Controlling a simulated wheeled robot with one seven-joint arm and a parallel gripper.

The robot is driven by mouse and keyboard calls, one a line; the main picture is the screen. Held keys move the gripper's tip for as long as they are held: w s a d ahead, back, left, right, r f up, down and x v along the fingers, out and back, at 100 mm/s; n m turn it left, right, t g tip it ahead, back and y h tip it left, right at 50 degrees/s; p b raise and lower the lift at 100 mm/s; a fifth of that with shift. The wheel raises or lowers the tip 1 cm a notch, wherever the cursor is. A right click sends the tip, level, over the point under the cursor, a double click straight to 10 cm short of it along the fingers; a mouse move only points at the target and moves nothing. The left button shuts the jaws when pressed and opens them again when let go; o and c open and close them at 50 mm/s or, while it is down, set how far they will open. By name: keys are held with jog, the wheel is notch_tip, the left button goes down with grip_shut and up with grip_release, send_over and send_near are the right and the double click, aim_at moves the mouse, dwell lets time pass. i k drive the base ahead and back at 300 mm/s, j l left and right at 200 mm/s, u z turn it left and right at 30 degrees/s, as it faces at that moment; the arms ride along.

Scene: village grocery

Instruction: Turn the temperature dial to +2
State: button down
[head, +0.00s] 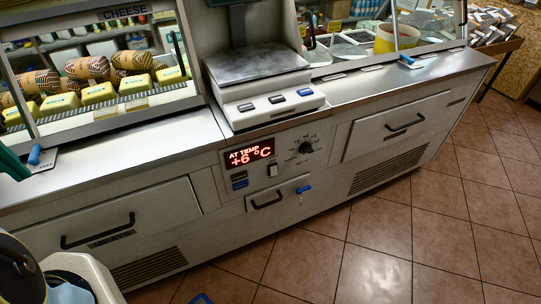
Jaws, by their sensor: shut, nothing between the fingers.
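The temperature dial (306,147) is a small dark round knob on the pale control panel at the front of the counter. Marks ring it, but they are too small to read, and I cannot tell where its pointer stands. To its left, the red-lit display (249,153) reads "AT TEMP +6 °C". A white switch (272,170) sits between and below them. Nothing touches or covers the dial. My gripper is not visible in the head view.
A scale (258,75) stands on the counter above the panel. Below the dial are a blue key-like piece (303,189) and a drawer with a black handle (267,201). A larger drawer handle (404,124) sticks out at right. The tiled floor (400,225) is clear at right.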

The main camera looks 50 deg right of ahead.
aim_at(305, 148)
jog(key=j+z, duration=0.1)
jog(key=z, duration=0.3)
jog(key=i+j+z, duration=0.1)
jog(key=z, duration=0.3)
jog(key=j+z, duration=0.1)
jog(key=z, duration=0.25)
jog(key=j+z, duration=0.1)
jog(key=z, duration=0.3)
